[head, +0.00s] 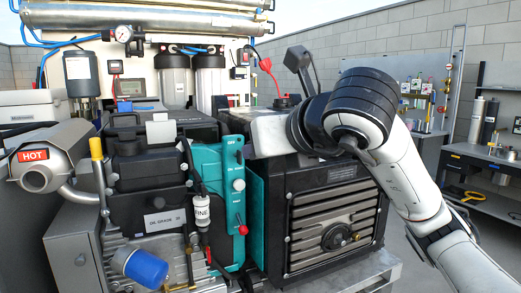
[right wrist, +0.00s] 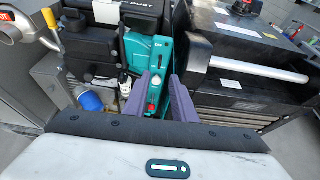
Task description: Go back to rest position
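My right arm comes in from the right in the head view and bends over the black machine. The white body of my right gripper (head: 270,133) is above the left part of that machine, beside the teal panel (head: 219,172); its fingers cannot be made out there. In the right wrist view my right gripper (right wrist: 162,80) has its two purple-grey fingers apart, with the teal panel (right wrist: 138,45) and a red switch showing behind the gap. I see nothing held between them. My left gripper is not in view.
The black machine (head: 333,225) with a slatted front stands under my right arm. Silver tubes (head: 145,20) lie above two filter housings at the back. A silver pipe marked HOT (head: 34,155) and a blue filter (head: 140,267) are at left. A workbench (head: 490,165) stands far right.

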